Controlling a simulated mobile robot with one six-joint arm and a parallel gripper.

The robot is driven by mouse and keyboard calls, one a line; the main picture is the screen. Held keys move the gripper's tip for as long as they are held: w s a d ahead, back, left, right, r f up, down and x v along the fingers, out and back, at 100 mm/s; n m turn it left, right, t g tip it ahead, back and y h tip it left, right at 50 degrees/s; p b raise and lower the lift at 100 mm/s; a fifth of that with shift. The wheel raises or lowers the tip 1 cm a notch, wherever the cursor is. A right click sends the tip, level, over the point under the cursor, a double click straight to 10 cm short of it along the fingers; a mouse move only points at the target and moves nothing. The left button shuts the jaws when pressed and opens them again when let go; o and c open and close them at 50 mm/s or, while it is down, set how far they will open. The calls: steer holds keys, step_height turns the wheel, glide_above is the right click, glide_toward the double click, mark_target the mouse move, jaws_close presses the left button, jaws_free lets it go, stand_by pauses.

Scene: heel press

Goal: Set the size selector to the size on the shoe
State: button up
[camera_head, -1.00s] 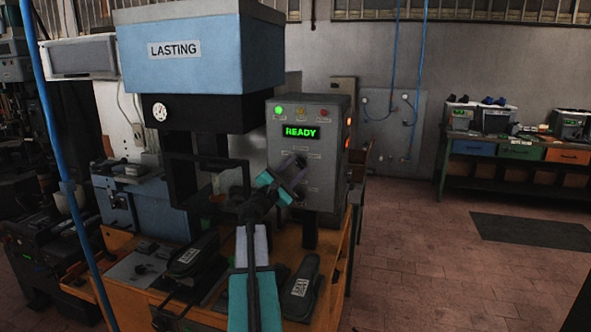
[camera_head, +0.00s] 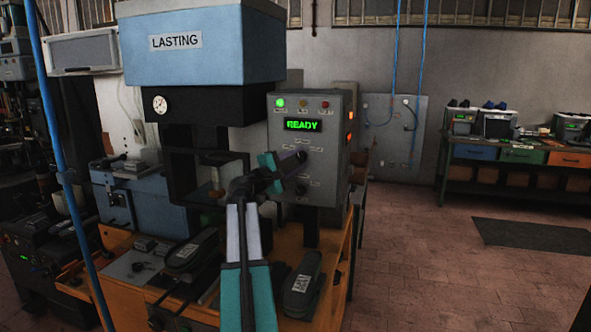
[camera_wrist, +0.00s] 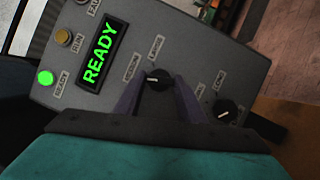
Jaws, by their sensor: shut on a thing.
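The grey control panel (camera_head: 330,150) carries an upper black knob (camera_head: 301,158) and a lower black knob (camera_head: 299,185). My gripper (camera_wrist: 156,88) is at the upper knob, with its two purple fingers on either side of it and shut on it. The lower knob (camera_wrist: 229,112) is apart from the fingers. Two dark shoes lie on the bench, one at left (camera_head: 192,249) and one at right (camera_head: 303,284), each with a white label I cannot read.
The panel's display (camera_head: 303,125) reads READY in green, and a green lamp (camera_head: 280,103) is lit. The blue LASTING press (camera_head: 200,55) stands left of the panel. An orange-brown bench (camera_head: 345,235) lies below. Open floor (camera_head: 420,270) is at right.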

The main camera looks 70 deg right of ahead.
steer(key=shift+d+r+m+y+b, duration=0.15)
steer(key=shift+m+y+b, duration=0.1)
steer(key=shift+m+b, duration=0.4)
steer(key=shift+a+r+m+y+b, duration=0.1)
steer(key=shift+m+y+b, duration=0.2)
steer(key=shift+m, duration=0.55)
steer(key=shift+r, duration=0.1)
steer(key=o, duration=1)
steer(key=shift+d, duration=0.15)
steer(key=shift+o, duration=0.2)
steer(key=shift+f, duration=0.25)
steer(key=b+v, duration=0.3)
steer(key=v, duration=1.1)
steer(key=shift+r, duration=0.2)
steer(key=shift+s, duration=0.15)
